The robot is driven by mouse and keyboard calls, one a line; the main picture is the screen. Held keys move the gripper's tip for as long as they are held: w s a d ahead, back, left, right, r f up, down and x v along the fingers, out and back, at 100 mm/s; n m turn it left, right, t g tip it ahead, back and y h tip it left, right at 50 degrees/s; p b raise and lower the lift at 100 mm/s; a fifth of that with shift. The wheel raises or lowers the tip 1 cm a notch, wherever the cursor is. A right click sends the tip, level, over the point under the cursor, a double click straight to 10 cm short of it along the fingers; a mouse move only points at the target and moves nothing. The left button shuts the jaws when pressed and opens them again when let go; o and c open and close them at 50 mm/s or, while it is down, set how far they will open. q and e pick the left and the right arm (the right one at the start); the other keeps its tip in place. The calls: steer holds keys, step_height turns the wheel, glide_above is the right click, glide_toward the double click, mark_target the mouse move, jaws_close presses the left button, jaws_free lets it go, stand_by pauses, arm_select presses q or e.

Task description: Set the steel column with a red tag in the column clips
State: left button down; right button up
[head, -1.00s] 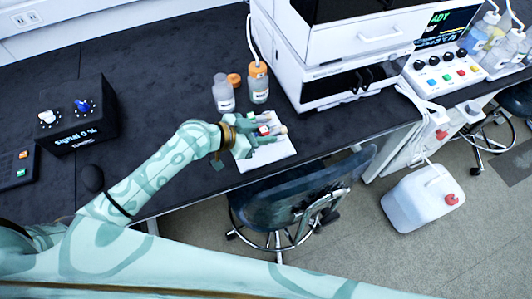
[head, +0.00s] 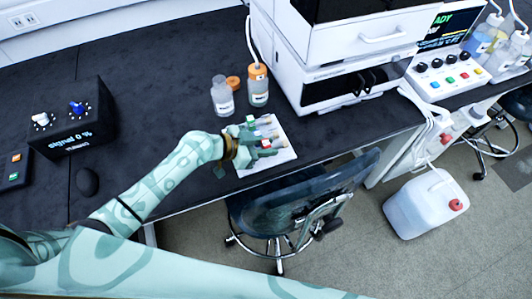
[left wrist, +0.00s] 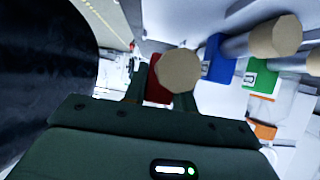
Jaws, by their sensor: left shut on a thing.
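The steel column with a red tag (left wrist: 180,70) is between the fingers of my left gripper (left wrist: 158,92) in the left wrist view, its tan end cap facing the camera. In the head view its red tag shows (head: 265,143) at my left gripper (head: 260,146), over the white mat (head: 247,170). The gripper is shut on this column; whether it is clear of the mat I cannot tell. A blue-tagged column (left wrist: 235,45) and a green-tagged column (left wrist: 290,68) lie beside it. I cannot make out the column clips for certain. My right gripper is not in view.
Two bottles, one clear (head: 222,97) and one orange-capped (head: 258,88), stand behind the mat. The white instrument stack (head: 350,60) has a dark front recess (head: 345,85) with black parts. A chair (head: 300,200) stands at the bench edge. Bare bench lies left of the bottles.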

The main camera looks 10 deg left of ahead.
arm_select(q)
steer(key=shift+f+b, duration=0.5)
steer(key=shift+f, duration=1)
steer(key=shift+f, duration=0.2)
steer(key=c, duration=1.1)
jaws_free()
steer(key=shift+r, duration=0.1)
